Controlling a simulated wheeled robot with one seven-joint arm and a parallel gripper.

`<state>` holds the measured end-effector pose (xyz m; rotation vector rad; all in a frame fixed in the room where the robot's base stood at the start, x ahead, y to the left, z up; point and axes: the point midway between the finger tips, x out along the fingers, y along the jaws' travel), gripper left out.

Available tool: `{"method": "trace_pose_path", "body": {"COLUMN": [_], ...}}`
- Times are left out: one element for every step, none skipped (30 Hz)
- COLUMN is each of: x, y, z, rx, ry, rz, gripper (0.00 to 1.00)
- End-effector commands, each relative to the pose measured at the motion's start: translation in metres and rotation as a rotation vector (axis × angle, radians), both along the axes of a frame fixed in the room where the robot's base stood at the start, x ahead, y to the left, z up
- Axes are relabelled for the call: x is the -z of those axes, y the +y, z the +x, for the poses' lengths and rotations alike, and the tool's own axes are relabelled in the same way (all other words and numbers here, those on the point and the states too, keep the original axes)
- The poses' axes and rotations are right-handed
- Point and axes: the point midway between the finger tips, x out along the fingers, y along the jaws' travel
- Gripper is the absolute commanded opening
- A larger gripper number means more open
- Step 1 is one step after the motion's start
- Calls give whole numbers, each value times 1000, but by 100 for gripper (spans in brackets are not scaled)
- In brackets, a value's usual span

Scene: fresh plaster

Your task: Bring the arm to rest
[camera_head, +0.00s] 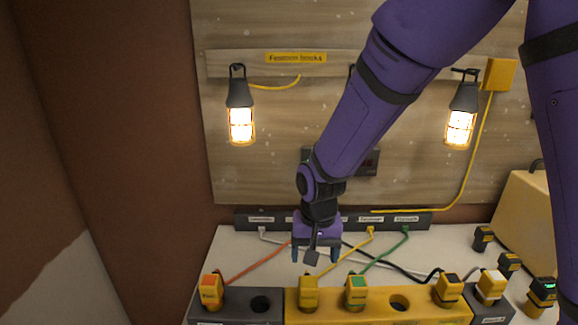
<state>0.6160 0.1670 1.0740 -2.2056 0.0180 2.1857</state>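My purple arm (375,110) reaches down from the upper right across the wooden board. My gripper (315,256) points down above the white bench top, behind the yellow socket block. Its two bluish fingertips stand apart, with a dark part of the hand showing between them. I see nothing held between the fingers. The gripper hides part of the dark labelled strip and some of the cables behind it.
Yellow plugs stand in the yellow block (378,317) and the dark block (237,318), below the gripper. Coloured cables run to the dark labelled strip (268,219). Lit lamps (241,124) and (460,128) hang on the board. Loose plugs and a beige case (530,205) are at right.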

Motion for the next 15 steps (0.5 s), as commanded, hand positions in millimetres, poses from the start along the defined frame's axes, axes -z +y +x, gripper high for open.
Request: {"method": "trace_pose_path", "body": {"x": [-14, -22, -34, -43, -52, -64, -72, -81, -92, -100, -107, -118, -125, -132, -141], "y": [-9, -14, -22, -29, -36, -45, -52, -58, -67, -74, -81, -90, -97, -103, -112], "z": [1, 0, 0, -1, -2, -4, -6, -7, -11, -13, -16, -20, -23, -27, -32], "rx": [4, 4, 5, 3, 3, 2, 0, 0, -1, -3, -3, -6, -8, -9, -11], "ry": [-11, -17, -26, -33, -42, -52, -61, -71, -82, -91, -102, -117, -127, -138, -153], "rz": [16, 23, 35, 44, 52, 61, 68, 75, 83, 88, 94, 99, 103, 105, 109], "gripper": [76, 76, 76, 76, 76, 76, 76, 76, 76, 76, 76, 76, 76, 76, 76]}}
